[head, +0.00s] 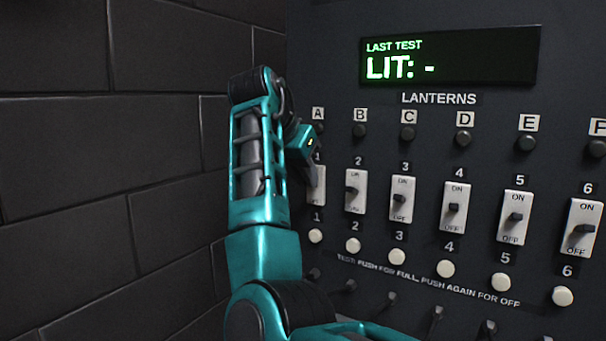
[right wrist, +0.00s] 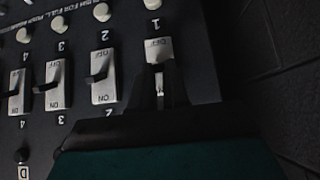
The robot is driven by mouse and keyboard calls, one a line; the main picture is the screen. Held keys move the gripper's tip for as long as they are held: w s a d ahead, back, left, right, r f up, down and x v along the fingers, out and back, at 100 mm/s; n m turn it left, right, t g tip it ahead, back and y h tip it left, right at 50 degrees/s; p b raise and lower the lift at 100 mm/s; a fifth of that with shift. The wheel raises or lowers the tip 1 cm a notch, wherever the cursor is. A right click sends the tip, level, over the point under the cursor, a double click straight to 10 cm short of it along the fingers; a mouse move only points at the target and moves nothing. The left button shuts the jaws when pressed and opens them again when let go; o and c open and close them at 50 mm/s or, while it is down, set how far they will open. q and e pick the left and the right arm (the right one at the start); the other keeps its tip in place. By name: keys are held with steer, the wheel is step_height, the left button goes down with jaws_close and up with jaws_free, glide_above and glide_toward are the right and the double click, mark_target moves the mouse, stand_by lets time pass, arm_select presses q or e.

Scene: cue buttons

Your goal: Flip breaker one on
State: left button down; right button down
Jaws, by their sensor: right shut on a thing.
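Breaker one is a white switch plate at the left end of the breaker row. In the head view its lower part (head: 317,195) shows, and my right gripper (head: 312,166) covers its top. The right wrist view shows the panel upside down, with breaker one's plate (right wrist: 160,50) and its OFF mark uncovered. There the right gripper's fingers (right wrist: 159,97) are at the plate, shut on the breaker one lever. The lever is mostly hidden between them, so I cannot tell its position. My left gripper is not in view.
Breaker two (head: 355,191) stands close on the right, with several more breakers beyond. White test buttons (head: 316,236) sit below the breakers and dark lanterns (head: 360,130) above. The display (head: 450,56) reads "LIT: -". A dark block wall (head: 110,180) is close on the left.

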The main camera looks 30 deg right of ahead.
stand_by(0.4)
steer(key=c, duration=1.1)
jaws_free()
steer(key=b+v, duration=0.9)
steer(key=v, duration=0.3)
steer(key=shift+a+r+b, duration=0.2)
steer(key=shift+r+b, duration=0.15)
steer(key=shift+b, duration=0.05)
